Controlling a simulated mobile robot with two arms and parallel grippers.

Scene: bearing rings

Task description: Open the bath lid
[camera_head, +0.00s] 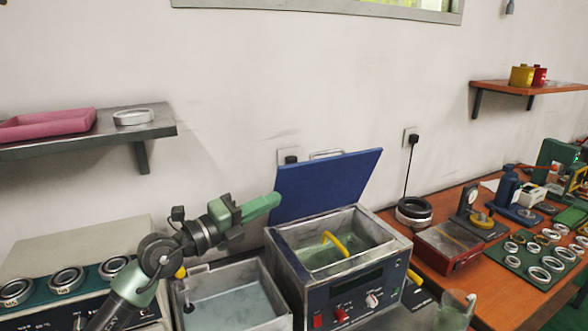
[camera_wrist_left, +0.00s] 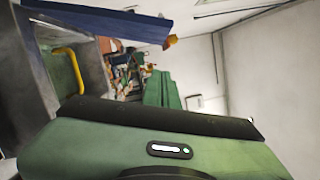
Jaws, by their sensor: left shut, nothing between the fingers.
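The bath (camera_head: 360,283) is a metal box with a dark front panel, a red switch and a dial. Its blue lid (camera_head: 330,182) stands raised at the back, tilted up, with the basin exposed. A yellow handle (camera_head: 335,243) shows at the basin. My left gripper (camera_head: 272,201) is shut and empty, its green fingers at the lid's left edge in the head view; I cannot tell whether they touch. In the left wrist view the lid (camera_wrist_left: 100,20) is at the top left, the yellow handle (camera_wrist_left: 72,68) below it. My right gripper is not in view.
An open metal tank (camera_head: 232,300) stands left of the bath, below my left arm. A teal panel with rings (camera_head: 67,280) lies further left. Right of the bath are a red box (camera_head: 448,250), a glass beaker (camera_head: 455,308) and a green ring board (camera_head: 540,262). A wall shelf (camera_head: 150,128) juts out upper left.

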